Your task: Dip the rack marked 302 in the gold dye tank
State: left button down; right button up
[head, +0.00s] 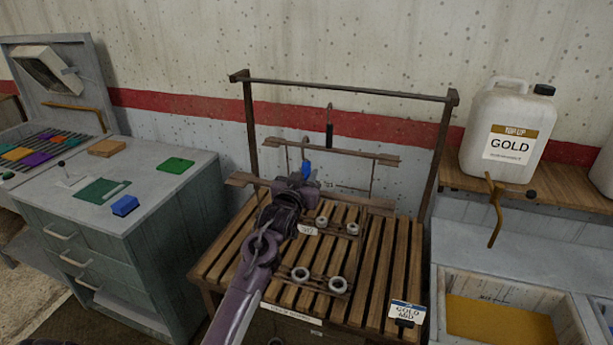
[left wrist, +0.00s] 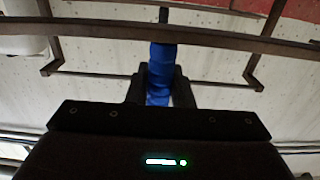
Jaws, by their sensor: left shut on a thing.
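My left gripper (head: 303,178) is shut on a blue grip (head: 306,170), which also shows between its fingers in the left wrist view (left wrist: 162,75). A wooden bar (head: 345,155) with thin uprights is right behind the grip; whether they are joined is unclear. Dark racks with pale rings (head: 336,283) are over the slatted bench; a small white tag (head: 307,230) there is too small to read surely. The gold dye tank (head: 565,305) is at the lower right, with gold liquid inside. My right gripper is out of view.
A metal rail frame (head: 350,91) stands over the slatted bench (head: 375,290), with a dark hook (head: 329,128) hanging from it. A GOLD jug (head: 508,125) stands on a shelf at right. A grey cabinet (head: 165,215) with coloured pieces is at left.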

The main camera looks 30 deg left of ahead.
aim_at(305, 166)
pick_arm(q)
jog(key=shift+r+p, duration=1.3)
jog(key=shift+r, duration=0.4)
jog(key=shift+p+v, duration=1.3)
jog(key=shift+v, duration=1.5)
jog(key=shift+p+v, duration=0.6)
jog(key=shift+v, duration=1.15)
jog(key=c, duration=1.9)
grip_release()
grip_shut()
